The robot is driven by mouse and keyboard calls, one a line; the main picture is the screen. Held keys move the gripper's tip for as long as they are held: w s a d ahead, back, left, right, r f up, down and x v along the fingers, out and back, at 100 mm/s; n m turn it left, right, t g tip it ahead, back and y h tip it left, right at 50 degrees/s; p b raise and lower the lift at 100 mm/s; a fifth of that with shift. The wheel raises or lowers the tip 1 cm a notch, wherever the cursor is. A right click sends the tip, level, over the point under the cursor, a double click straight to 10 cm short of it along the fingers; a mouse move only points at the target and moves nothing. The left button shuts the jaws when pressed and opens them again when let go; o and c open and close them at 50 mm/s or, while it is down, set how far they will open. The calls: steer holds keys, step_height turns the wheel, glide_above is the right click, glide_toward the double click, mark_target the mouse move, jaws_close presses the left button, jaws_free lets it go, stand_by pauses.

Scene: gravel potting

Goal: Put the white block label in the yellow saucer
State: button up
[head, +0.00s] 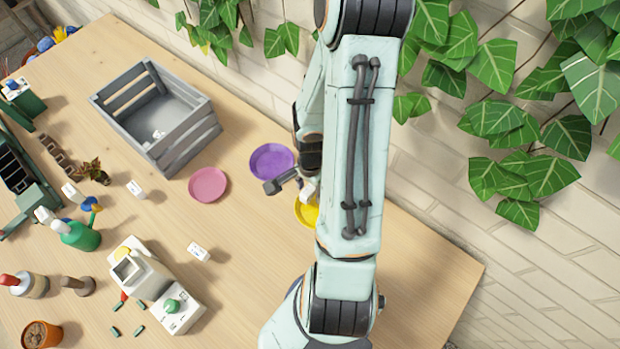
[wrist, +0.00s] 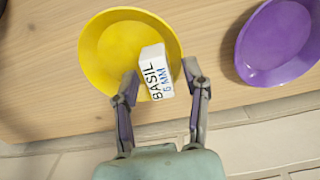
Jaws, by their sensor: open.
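The yellow saucer (wrist: 100,50) fills the upper left of the wrist view; in the head view it is partly hidden behind my arm (head: 304,213). A white block label (wrist: 154,72) marked "BASIL 6 MM" is tilted within the saucer's outline, toward its right side. Whether it rests on the saucer or hangs just above it is hard to tell. My gripper (wrist: 162,77) is open, with its fingers on either side of the label. The left finger is close to the label, and a gap shows at the right one. In the head view, my gripper (head: 290,184) is by the saucer.
A purple saucer (head: 271,161) is beside the yellow one, with a pink saucer (head: 208,185) farther left. A grey crate (head: 185,142) stands behind them. Other small white blocks (head: 198,251) lie on the table.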

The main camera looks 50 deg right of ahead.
mark_target(310, 189)
step_height(310, 189, up, 12)
steer(key=s+a+r+n, duration=0.2)
steer(key=a+r+n, duration=0.2)
steer(key=a+n, duration=0.5)
steer(key=s+a+r+n, duration=0.3)
steer(key=a+r+n, duration=0.2)
steer(key=a+n, duration=0.4)
steer(key=shift+s+a+r+n+y, duration=0.2)
steer(key=shift+a+n+y, duration=0.2)
steer(key=shift+n, duration=0.2)
